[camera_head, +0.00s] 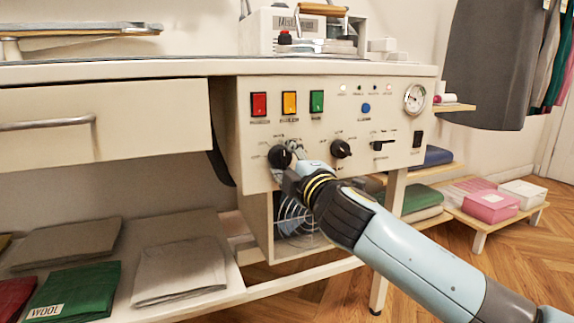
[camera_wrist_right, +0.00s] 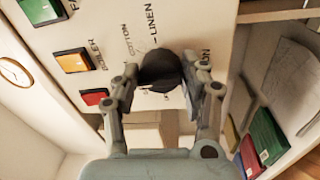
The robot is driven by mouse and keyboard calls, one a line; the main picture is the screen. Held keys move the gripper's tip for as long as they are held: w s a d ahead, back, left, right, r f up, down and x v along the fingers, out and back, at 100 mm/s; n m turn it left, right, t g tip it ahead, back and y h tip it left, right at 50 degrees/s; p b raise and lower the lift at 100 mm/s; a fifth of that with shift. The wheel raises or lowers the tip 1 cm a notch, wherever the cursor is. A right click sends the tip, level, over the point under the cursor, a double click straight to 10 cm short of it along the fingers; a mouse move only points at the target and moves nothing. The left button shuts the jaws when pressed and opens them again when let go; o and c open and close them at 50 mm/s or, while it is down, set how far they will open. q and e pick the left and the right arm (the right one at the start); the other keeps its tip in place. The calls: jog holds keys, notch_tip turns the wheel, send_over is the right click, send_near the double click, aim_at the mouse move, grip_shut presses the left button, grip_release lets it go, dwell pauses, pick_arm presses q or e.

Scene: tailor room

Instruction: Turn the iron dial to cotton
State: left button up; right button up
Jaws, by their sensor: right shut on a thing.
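The iron dial (camera_head: 279,156) is a round black knob at the left of the cream control panel (camera_head: 310,187). My right gripper (camera_head: 289,158) reaches it from the lower right and is shut on it. In the right wrist view the same dial (camera_wrist_right: 160,70) sits between the two fingers of my right gripper (camera_wrist_right: 160,78). Labels reading COTTON and LINEN are printed beside the dial there, and another label is partly hidden by a finger. I cannot tell which label the dial points to. My left gripper is not in view.
Red (camera_head: 259,105), yellow (camera_head: 289,103) and green (camera_head: 316,101) buttons sit above the dial. A second black knob (camera_head: 341,148), a slider (camera_head: 382,144) and a gauge (camera_head: 414,98) lie to the right. A drawer (camera_head: 110,142) is at left, with folded cloths (camera_head: 180,270) on a shelf below.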

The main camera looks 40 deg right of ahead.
jog(key=m, duration=0.3)
jog(key=m+b, duration=0.1)
jog(key=m, duration=0.1)
jog(key=shift+f+h, duration=0.3)
jog(key=shift+f, duration=0.05)
jog(key=m, duration=0.3)
jog(key=shift+a+g, duration=0.1)
jog(key=shift+g, duration=0.2)
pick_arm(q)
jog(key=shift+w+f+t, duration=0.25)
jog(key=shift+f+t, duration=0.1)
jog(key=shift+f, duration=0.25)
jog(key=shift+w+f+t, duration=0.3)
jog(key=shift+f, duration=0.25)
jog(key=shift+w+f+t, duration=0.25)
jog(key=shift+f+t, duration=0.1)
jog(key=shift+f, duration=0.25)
pick_arm(e)
jog(key=shift+m+h, duration=0.3)
jog(key=shift+m, duration=0.7)
jog(key=o, duration=1.2)
jog(key=shift+a, duration=0.1)
jog(key=shift+c, duration=0.2)
jog(key=shift+r, duration=0.1)
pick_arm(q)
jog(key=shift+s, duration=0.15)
pick_arm(e)
jog(key=shift+s, duration=0.1)
jog(key=v, duration=1.1)
jog(key=shift+s, duration=0.4)
